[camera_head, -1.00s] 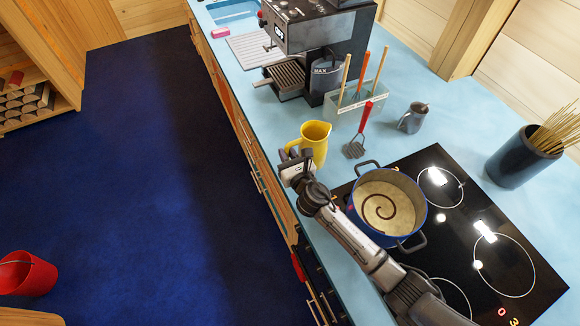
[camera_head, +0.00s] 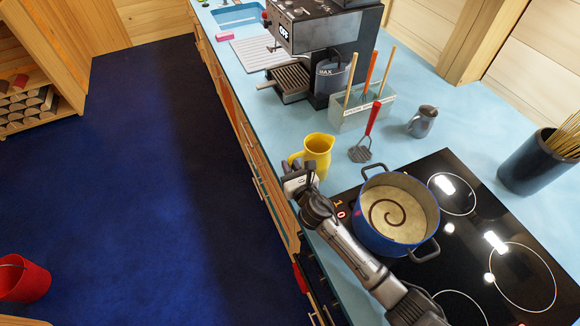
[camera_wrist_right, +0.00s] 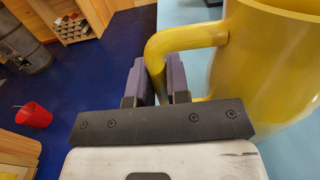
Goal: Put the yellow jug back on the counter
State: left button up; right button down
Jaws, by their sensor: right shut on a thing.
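The yellow jug (camera_head: 318,152) is upright at the front edge of the blue counter (camera_head: 290,118), just left of the hob. My right gripper (camera_head: 296,172) is at the jug's handle, on the side toward the floor. In the right wrist view the jug (camera_wrist_right: 268,60) fills the right side, and my right gripper (camera_wrist_right: 160,82) is shut on its handle. The jug's base is partly hidden, so I cannot tell whether it touches the counter. My left gripper is not in view.
A blue pot (camera_head: 392,214) stands on the black hob (camera_head: 475,235) beside my right arm. A red bucket (camera_head: 24,280) is on the floor.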

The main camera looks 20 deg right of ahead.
jog(key=c, duration=1.5)
grip_release()
jog(key=shift+f, duration=0.15)
jog(key=o, duration=0.4)
jog(key=shift+r, duration=0.25)
jog(key=s+p, duration=0.1)
jog(key=s, duration=0.2)
jog(key=s+p, duration=0.1)
jog(key=s, duration=0.3)
jog(key=s+d+p, duration=0.1)
jog(key=s, duration=0.2)
jog(key=shift+s+f, duration=0.1)
jog(key=shift+s, duration=0.25)
jog(key=shift+s+d, duration=0.1)
jog(key=shift+s, duration=0.5)
